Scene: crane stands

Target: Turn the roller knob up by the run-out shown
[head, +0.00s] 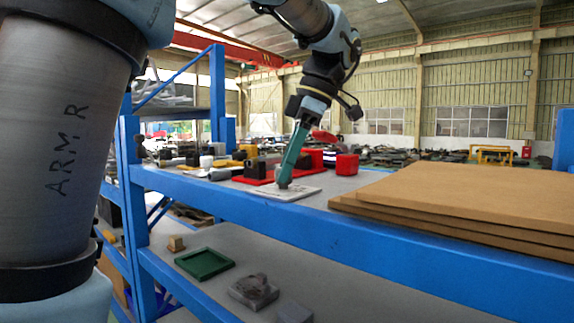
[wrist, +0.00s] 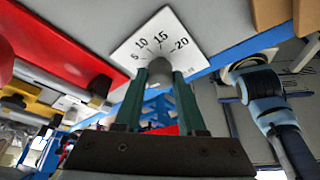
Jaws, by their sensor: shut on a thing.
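The white dial plate (wrist: 135,52) lies on the shelf, with printed marks reading 5, 10, 15 and 20; it also shows in the head view (head: 302,193). The grey knob (wrist: 160,66) sits at its lower edge in the wrist view. My gripper (wrist: 160,76) has its green fingers closed on either side of the knob. In the head view my gripper (head: 285,182) reaches down at a tilt to the plate and hides most of the knob. I cannot make out a pointer on the knob.
A red mat (wrist: 60,55) with dark and yellow parts lies beside the plate. A red box (head: 347,164) stands behind it. Stacked brown boards (head: 460,190) take up the shelf's right. A green tray (head: 204,263) and several small blocks are on the lower shelf.

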